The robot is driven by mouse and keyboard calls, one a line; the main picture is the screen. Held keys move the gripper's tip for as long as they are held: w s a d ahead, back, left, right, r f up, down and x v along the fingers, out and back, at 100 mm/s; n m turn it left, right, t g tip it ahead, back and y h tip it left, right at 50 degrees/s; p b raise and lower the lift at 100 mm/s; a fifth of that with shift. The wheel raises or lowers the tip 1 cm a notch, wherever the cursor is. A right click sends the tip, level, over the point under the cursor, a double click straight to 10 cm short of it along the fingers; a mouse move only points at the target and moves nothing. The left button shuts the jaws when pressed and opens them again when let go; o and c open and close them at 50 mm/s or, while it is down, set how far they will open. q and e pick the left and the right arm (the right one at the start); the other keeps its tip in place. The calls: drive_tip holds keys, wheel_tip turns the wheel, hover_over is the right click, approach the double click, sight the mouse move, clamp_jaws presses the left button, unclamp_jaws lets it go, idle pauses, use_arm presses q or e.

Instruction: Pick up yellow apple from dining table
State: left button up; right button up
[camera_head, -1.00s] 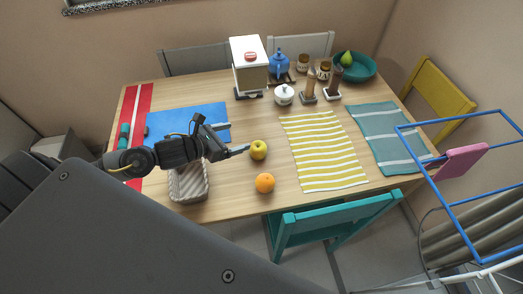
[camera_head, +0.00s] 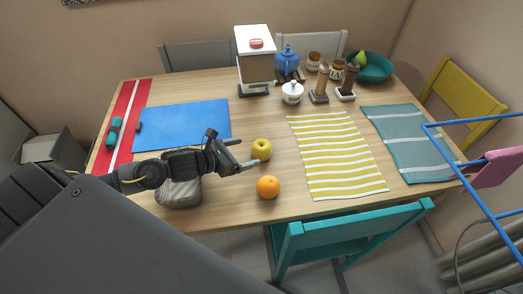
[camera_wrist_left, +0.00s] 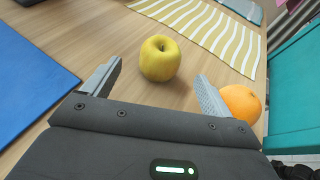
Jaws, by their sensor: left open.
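The yellow apple (camera_head: 262,150) stands upright on the wooden dining table (camera_head: 235,205), left of the striped cloth. My left gripper (camera_head: 246,155) is open and empty, with its fingertips just left of the apple. In the left wrist view the apple (camera_wrist_left: 160,58) lies ahead of the gap between the two fingers of the left gripper (camera_wrist_left: 158,82), roughly centred. The fingers do not touch it there. My right gripper is not in view.
An orange (camera_head: 268,187) sits close to the apple, near the right finger in the wrist view. A basket (camera_head: 180,192) lies under my left arm. A yellow-striped cloth (camera_head: 335,155) and a blue mat (camera_head: 180,127) flank the apple. A teal chair (camera_head: 350,228) stands at the front edge.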

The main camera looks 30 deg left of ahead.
sight(254, 150)
use_arm(q)
drive_tip(key=shift+w+d+f, duration=0.25)
drive_tip(key=shift+w+d, duration=0.05)
drive_tip(key=shift+w, duration=0.2)
drive_tip(key=shift+w+d, duration=0.15)
drive_tip(key=shift+w, duration=0.1)
drive_tip(key=p+x, duration=0.1)
drive_tip(key=x, duration=0.2)
drive_tip(key=shift+w+d+f+p, duration=0.1)
drive_tip(key=shift+w+f+p, duration=0.1)
drive_tip(key=shift+p, duration=0.1)
drive_tip(key=shift+w+d+f, duration=0.2)
drive_tip(key=shift+w+f, duration=0.05)
drive_tip(key=shift+w, duration=0.15)
drive_tip(key=shift+s, duration=0.1)
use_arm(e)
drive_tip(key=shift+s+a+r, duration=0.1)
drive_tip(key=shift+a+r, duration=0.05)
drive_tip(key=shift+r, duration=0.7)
use_arm(q)
drive_tip(key=shift+c, duration=0.9)
drive_tip(key=c, duration=1)
